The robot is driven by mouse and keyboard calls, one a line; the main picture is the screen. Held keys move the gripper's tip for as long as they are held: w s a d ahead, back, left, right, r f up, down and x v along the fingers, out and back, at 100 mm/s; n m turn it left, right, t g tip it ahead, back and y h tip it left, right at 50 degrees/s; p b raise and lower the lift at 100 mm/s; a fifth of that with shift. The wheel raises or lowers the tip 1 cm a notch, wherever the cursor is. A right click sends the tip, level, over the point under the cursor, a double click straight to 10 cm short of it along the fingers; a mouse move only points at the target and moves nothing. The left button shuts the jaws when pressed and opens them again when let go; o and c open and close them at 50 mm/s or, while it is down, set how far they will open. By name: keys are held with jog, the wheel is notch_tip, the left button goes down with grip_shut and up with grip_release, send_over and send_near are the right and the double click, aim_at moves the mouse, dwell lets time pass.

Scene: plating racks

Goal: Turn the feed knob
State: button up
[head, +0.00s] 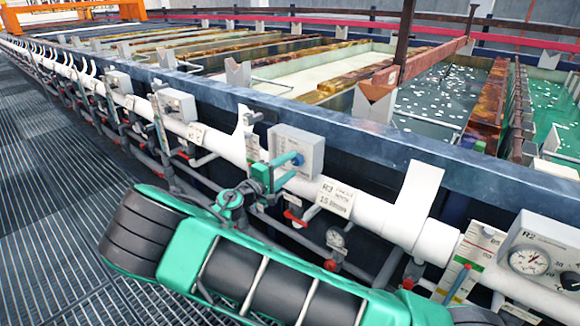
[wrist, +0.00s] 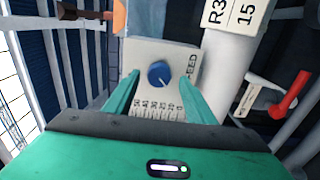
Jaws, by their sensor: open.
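The feed knob (wrist: 160,73) is a round blue dial with a pale pointer mark, on a light grey control box (wrist: 140,48) marked "FEED" with a numbered scale. The gripper (head: 279,168) is at the box's front in the head view. Whether the fingers touch the box is unclear.
A red valve handle (wrist: 291,94) is to the right in the wrist view. An R2 gauge box (head: 545,255) stands at right. Grating floor (head: 60,190) is clear at left.

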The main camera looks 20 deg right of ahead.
jog(key=shift+x, duration=0.9)
jog(key=c, duration=1)
jog(key=shift+a, duration=0.2)
jog(key=shift+c, duration=0.2)
jog(key=shift+d, duration=0.15)
jog(key=shift+m, duration=0.3)
